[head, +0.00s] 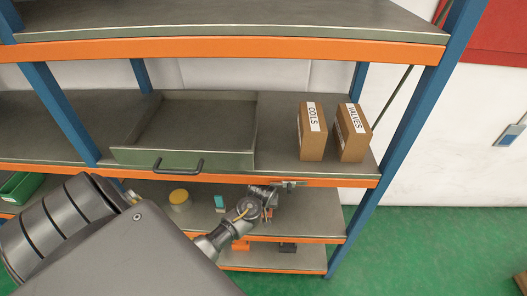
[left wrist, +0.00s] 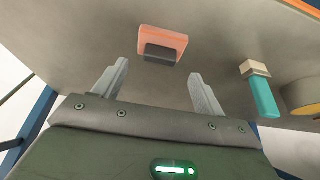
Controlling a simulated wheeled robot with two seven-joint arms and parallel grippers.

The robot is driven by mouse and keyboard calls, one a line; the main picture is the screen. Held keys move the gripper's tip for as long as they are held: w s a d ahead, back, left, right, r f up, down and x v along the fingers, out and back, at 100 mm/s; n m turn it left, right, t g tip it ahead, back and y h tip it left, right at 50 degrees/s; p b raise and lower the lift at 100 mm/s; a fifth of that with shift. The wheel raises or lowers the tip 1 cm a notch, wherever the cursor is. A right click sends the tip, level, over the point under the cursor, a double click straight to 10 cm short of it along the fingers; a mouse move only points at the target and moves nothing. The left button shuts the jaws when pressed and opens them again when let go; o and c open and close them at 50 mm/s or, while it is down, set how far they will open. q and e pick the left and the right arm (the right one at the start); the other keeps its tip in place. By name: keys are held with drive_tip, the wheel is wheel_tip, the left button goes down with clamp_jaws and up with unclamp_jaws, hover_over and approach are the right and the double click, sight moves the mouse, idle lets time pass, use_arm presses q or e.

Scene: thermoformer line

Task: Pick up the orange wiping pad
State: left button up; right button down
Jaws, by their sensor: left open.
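The orange wiping pad (left wrist: 175,40) lies on a grey shelf in the left wrist view, with a dark grey block on its near side. My left gripper (left wrist: 159,72) is open and empty. Its two fingers point toward the pad, which is just beyond the fingertips and roughly centred between them, apart from both. In the head view my left gripper (head: 268,198) reaches over the shelf under the drawer tray and mostly hides the pad's spot. My right gripper is not in view.
A teal object with a beige end (left wrist: 261,92) and a round yellow-topped item (head: 179,197) are on the same shelf, beside the pad. Above are a green tray (head: 185,158) with a handle and two cartons, COILS (head: 311,140) and VALVES (head: 351,142). An orange shelf edge (head: 330,181) runs overhead.

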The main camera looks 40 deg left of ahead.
use_arm(q)
drive_tip(key=x, duration=0.4)
drive_tip(key=shift+d+b, duration=0.1)
drive_tip(key=shift+b, duration=0.3)
drive_tip(key=shift+w+f, duration=0.15)
drive_tip(key=shift+f, duration=0.2)
drive_tip(key=shift+c, duration=0.9)
drive_tip(key=c, duration=0.9)
drive_tip(key=shift+r, duration=0.1)
